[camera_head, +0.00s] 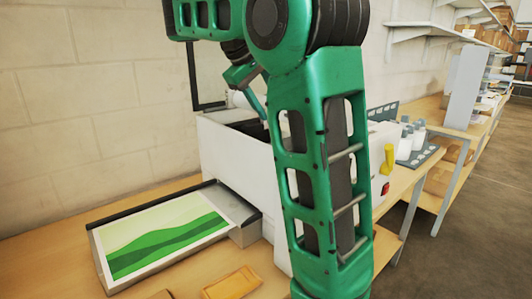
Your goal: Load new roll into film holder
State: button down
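The white roll laminator (222,150) stands on the wooden bench, with a dark opening in its top. My green arm crosses in front of it and hides much of its middle and right. The end of my arm reaches down over the opening. Part of my gripper (257,104) shows there, but its fingertips are hidden, so I cannot tell whether it is open or shut. A small whitish rounded thing (239,99) shows beside it; I cannot tell whether it is the film roll or whether it is held. The film holder is not clearly visible.
A feed tray (101,256) with a green-patterned sheet (165,236) extends left from the laminator. A yellow knob (388,160) and red button (385,188) are on its right side. A yellow-orange item (232,284) lies on the front bench (190,278).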

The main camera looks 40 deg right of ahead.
notch_tip(320, 180, down, 10)
jog(key=shift+a, duration=0.25)
dwell(0.7)
jog(key=shift+w+f, duration=0.1)
jog(key=shift+f, duration=0.15)
jog(key=c, duration=0.9)
grip_release()
